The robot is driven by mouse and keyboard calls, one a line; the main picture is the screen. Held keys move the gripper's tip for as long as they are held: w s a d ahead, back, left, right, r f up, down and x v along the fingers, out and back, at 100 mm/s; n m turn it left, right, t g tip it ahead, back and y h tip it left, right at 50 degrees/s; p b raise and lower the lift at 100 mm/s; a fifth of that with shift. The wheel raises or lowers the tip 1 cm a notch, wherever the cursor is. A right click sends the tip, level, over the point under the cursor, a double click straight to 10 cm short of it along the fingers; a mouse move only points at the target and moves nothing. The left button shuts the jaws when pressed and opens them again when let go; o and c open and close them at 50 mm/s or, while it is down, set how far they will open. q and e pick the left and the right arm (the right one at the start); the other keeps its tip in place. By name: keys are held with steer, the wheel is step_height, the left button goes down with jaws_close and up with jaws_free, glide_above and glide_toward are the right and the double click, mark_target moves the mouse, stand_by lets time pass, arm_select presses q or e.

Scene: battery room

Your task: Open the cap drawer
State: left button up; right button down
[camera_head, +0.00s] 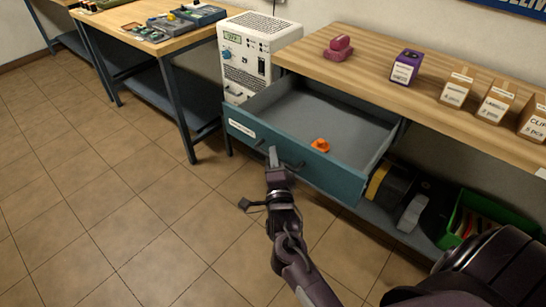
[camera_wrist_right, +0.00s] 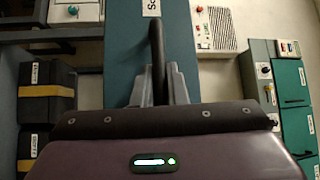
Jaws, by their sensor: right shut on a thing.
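The cap drawer (camera_head: 340,180) is a teal drawer under the wooden bench, pulled well out with its grey inside showing. A small orange object (camera_head: 320,145) lies in it near the front. A white label (camera_head: 242,129) is on the left of its front. My right gripper (camera_head: 273,157) is at the drawer front, shut on the dark bar handle (camera_head: 291,164). The right wrist view shows the handle (camera_wrist_right: 157,50) between the two grey fingers (camera_wrist_right: 158,88), with the teal front (camera_wrist_right: 127,50) behind. My left gripper is not in view.
The bench top (camera_head: 375,75) holds a pink object (camera_head: 338,47), a purple box (camera_head: 406,67) and several brown boxes. A white power unit (camera_head: 255,55) stands left of the drawer. A green bin (camera_head: 470,215) is on the lower shelf. The tiled floor at left is clear.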

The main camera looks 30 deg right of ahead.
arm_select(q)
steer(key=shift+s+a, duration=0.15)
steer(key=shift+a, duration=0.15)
arm_select(e)
steer(key=shift+s+a, duration=0.15)
steer(key=shift+a, duration=0.15)
steer(key=c, duration=1.5)
jaws_free()
steer(key=shift+o, duration=0.2)
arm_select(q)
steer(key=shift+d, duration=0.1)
